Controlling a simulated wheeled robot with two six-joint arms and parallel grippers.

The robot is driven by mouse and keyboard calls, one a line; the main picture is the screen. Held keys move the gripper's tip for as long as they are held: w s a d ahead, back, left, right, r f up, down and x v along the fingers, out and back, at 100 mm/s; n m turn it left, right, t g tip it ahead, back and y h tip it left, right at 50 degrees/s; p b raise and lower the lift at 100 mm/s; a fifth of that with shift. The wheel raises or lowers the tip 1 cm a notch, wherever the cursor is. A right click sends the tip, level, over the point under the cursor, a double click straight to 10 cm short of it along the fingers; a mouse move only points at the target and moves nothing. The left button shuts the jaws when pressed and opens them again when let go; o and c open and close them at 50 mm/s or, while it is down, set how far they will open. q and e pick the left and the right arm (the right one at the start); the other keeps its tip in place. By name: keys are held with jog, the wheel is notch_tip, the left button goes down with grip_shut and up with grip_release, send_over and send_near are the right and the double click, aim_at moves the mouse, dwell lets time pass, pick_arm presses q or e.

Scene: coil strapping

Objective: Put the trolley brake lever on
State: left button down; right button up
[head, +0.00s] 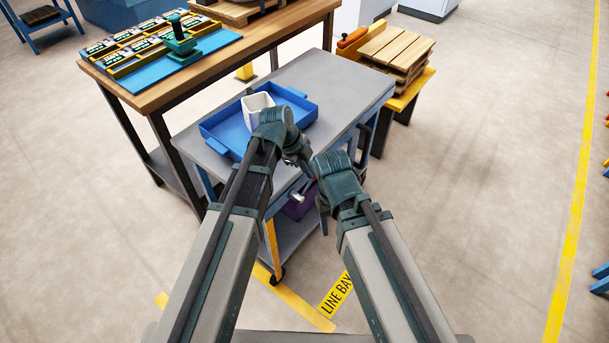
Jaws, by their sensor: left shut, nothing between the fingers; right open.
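The grey-topped trolley (345,85) with blue legs stands in front of me. My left gripper (306,168) is shut and empty, close above that part at the trolley's near edge. My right gripper (323,222) is open, lower down and just right of the part, pointing down. Its fingers are partly hidden by my wrist.
A blue tray (222,127) with a white bin (250,108) sits on the trolley top. A purple box (299,207) is on the lower shelf. A wooden bench (150,92) stands left, and stacked boards (398,48) at the back right.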

pick_arm(q)
jog(key=shift+w+d+f+g+y, duration=0.3)
jog(key=shift+w+f+g, duration=0.15)
jog(key=shift+w, duration=0.1)
dwell(0.7)
jog(key=shift+w+d+f, duration=0.15)
jog(key=shift+w, duration=0.05)
jog(key=w+f+b, duration=0.1)
jog(key=d+f+b, duration=0.1)
jog(key=shift+w+d+f+b, duration=0.15)
jog(key=shift+w+f+b, duration=0.1)
jog(key=shift+w+b, duration=0.15)
jog(key=shift+w+d+f+b, duration=0.2)
jog(key=shift+w+f+b, duration=0.05)
jog(key=shift+f+b, duration=0.7)
jog(key=shift+w+d+f+b, duration=0.2)
jog(key=shift+w+f+b, duration=0.05)
jog(key=shift+f+b, duration=0.65)
jog(key=shift+w+d+f+b, duration=0.2)
jog(key=shift+w+f+b, duration=0.05)
jog(key=shift+f+b, duration=0.7)
jog(key=shift+r, duration=0.1)
